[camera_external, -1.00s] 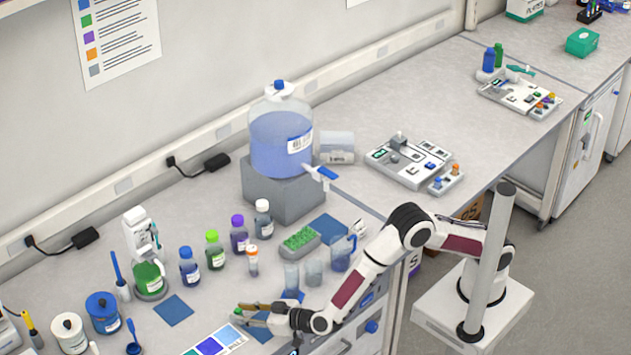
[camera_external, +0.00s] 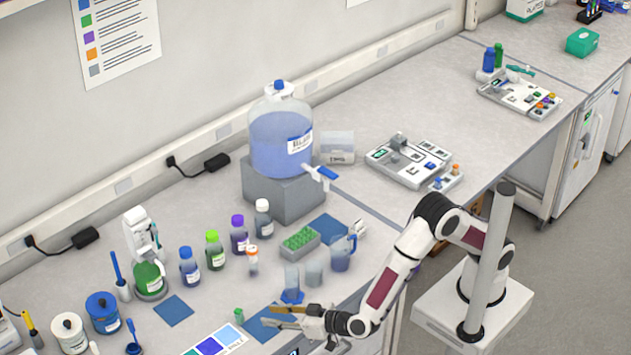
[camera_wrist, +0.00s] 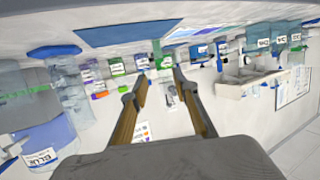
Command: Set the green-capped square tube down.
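The green-capped square tube (camera_external: 239,315) stands upright on the bench beside the left corner of a blue mat (camera_external: 258,331). In the wrist view, which is upside down, a small green-capped shape that looks like the tube (camera_wrist: 158,52) shows beyond the fingertips. My gripper (camera_external: 270,316) is open and empty, with its two fingers spread over the mat, to the right of the tube and apart from it. The open fingers also show in the wrist view (camera_wrist: 160,73).
A colour card (camera_external: 213,342) lies to the left of the tube. A beaker on a blue base (camera_external: 292,278) and a jug (camera_external: 342,254) stand behind my gripper. Several capped bottles (camera_external: 214,251) stand farther back. Another blue mat (camera_external: 174,310) is bare.

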